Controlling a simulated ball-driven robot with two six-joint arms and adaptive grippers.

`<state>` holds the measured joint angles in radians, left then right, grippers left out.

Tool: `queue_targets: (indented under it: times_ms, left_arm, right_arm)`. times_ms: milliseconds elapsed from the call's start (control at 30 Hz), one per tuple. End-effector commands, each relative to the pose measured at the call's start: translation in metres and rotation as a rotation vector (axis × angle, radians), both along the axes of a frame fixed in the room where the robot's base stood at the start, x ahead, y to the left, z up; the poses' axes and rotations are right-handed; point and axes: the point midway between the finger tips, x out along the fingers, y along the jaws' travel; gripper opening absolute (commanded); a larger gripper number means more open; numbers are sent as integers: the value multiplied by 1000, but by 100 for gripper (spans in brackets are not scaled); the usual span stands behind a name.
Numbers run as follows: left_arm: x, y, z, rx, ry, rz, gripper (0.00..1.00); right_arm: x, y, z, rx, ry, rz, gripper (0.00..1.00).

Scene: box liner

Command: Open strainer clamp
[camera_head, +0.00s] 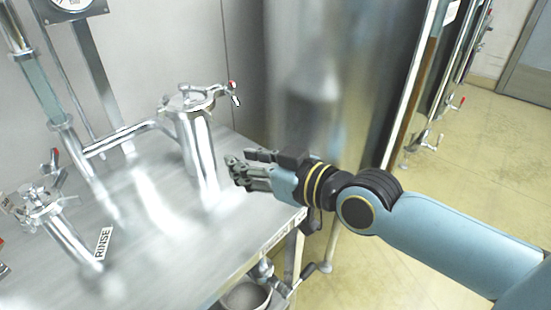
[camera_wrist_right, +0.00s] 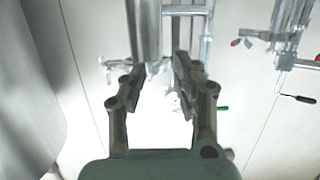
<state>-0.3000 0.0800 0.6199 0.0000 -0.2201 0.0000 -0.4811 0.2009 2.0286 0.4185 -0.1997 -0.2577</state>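The strainer (camera_head: 197,145) is an upright steel cylinder standing on the steel table. My right gripper (camera_head: 240,170) is to the right of the strainer's body, below the clamp level, pointing left. In the right wrist view its two fingers (camera_wrist_right: 160,85) are spread with a gap between them, and nothing is gripped. A steel cylinder (camera_wrist_right: 148,35) shows beyond the fingertips; I cannot tell if it is the strainer. My left gripper is not in view.
The steel table (camera_head: 170,260) has a RINSE label (camera_head: 103,243) and a smaller valve fitting (camera_head: 45,205) at left. A pipe (camera_head: 115,140) joins the strainer to a sight glass (camera_head: 40,90). A large tank (camera_head: 320,80) stands behind my right arm.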

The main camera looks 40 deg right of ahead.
Motion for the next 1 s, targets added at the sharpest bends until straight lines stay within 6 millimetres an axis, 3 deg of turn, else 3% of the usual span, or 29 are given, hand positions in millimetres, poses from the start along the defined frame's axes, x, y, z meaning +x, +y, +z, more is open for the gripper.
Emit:
queue_targets:
  times_ms: [500,733,1000]
  left_arm:
    - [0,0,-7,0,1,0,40]
    - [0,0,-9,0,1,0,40]
    - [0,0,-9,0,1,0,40]
  right_arm:
    - [-51,8,-85,-79,464,24,30]
    - [-69,5,-102,-102,581,10,30]
    - [-73,4,-105,-106,606,7,30]
